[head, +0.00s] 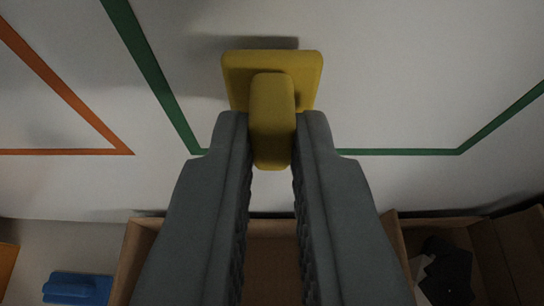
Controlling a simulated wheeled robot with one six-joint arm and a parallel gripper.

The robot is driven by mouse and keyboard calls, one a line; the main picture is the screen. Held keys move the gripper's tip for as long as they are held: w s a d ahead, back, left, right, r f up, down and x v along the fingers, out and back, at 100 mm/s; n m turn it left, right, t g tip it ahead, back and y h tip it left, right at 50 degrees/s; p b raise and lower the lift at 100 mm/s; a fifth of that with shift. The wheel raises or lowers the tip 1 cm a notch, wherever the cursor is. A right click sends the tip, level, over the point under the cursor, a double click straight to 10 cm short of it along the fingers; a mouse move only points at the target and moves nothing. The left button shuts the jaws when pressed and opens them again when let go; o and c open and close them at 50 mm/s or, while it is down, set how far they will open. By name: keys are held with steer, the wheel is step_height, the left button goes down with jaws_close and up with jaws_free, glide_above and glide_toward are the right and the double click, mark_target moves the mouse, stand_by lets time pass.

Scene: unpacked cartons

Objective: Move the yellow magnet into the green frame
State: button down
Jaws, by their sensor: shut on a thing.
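The yellow magnet (272,82) is a square plate with a handle that points toward me. My gripper (272,130) is shut on the handle, one grey finger on each side. The magnet shows in front of the white board, between the two side lines of the green frame (160,80) and above the level of its bottom line. A shadow lies just above the plate. I cannot tell whether the plate touches the board. My fingers and the magnet hide part of the green bottom line, and the frame's top is out of view.
An orange frame (65,90) is on the white board (420,70) at the left. Below the board are an open cardboard box (130,265), a blue object (78,288) at the lower left, and dark and white items (445,270) in a box at the lower right.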

steer(key=shift+w, duration=0.3)
steer(key=c, duration=0.8)
jaws_free()
steer(key=shift+c, duration=0.2)
steer(key=shift+s, duration=0.15)
steer(key=s, duration=0.7)
steer(key=shift+s, duration=0.4)
steer(key=s+f+t, duration=0.1)
steer(key=s+f, duration=0.2)
steer(key=s, duration=0.7)
steer(key=s+f+t, duration=0.1)
steer(key=s+f, duration=0.3)
steer(key=s, duration=0.6)
steer(key=s+f+t, duration=0.1)
steer(key=s+f, duration=0.2)
steer(key=s, duration=0.7)
steer(key=shift+s+f+t, duration=0.35)
steer(key=shift+f+t, duration=0.05)
